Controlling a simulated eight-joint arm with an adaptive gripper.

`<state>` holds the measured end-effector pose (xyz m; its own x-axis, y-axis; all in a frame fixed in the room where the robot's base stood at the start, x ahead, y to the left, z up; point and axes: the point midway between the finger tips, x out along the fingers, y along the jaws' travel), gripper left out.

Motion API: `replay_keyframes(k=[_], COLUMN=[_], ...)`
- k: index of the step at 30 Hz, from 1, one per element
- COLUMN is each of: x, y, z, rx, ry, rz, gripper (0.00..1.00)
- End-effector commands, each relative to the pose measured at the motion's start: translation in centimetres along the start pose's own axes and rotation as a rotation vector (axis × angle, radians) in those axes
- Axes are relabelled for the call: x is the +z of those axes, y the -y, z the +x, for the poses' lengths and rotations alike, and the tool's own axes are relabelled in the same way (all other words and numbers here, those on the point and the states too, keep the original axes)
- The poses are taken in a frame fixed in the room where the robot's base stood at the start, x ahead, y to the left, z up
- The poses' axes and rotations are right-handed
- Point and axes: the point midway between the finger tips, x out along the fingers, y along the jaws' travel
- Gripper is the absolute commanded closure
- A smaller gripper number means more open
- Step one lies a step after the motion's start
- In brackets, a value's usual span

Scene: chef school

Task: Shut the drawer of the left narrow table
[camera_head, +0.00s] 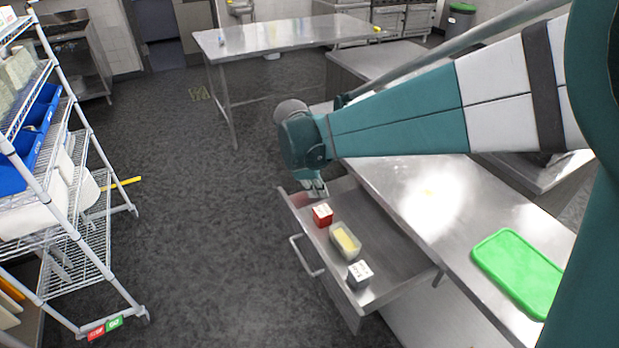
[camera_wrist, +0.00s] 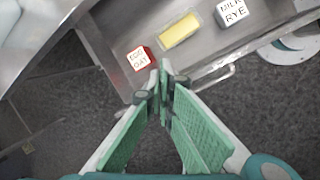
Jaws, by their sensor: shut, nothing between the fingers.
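The drawer (camera_head: 398,253) of the narrow steel table (camera_head: 425,194) is pulled out, and its bar handle (camera_head: 306,256) faces the open floor on the left. Inside lie a red box (camera_head: 322,215), a clear container with yellow contents (camera_head: 345,240) and a grey-white box (camera_head: 359,274). My gripper (camera_head: 315,190) is at the drawer's far front corner, beyond the red box. In the wrist view my gripper (camera_wrist: 163,75) is shut and empty, its tips by the drawer's front edge near the red box (camera_wrist: 139,59). I cannot tell whether it touches the drawer.
A green board (camera_head: 518,272) lies on the tabletop at the right. A wire shelf rack (camera_head: 88,190) with blue and white bins stands at the left. Another steel table (camera_head: 290,36) is at the back. The floor (camera_head: 190,200) between is mostly clear.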

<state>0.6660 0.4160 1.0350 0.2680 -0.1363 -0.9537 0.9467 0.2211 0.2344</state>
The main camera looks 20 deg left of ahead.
Motion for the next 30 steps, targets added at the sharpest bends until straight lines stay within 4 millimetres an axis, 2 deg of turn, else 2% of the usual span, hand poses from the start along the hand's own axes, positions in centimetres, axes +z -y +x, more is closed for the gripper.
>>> replay_keyframes(k=[1, 10, 21, 24, 30], x=[-1.4, -8.8, -17.8, -19.6, -21.6], y=[-0.1, -0.2, 1.3, 1.9, 2.5], z=[0.5, 3.4, 7.2, 8.1, 9.0], rx=[-0.003, -0.024, -0.051, -0.056, -0.063], ry=[0.006, 0.044, 0.091, 0.1, 0.113], rz=[-0.034, -0.239, -0.483, -0.533, -0.588], gripper=[1.0, 1.0, 1.0, 1.0, 1.0])
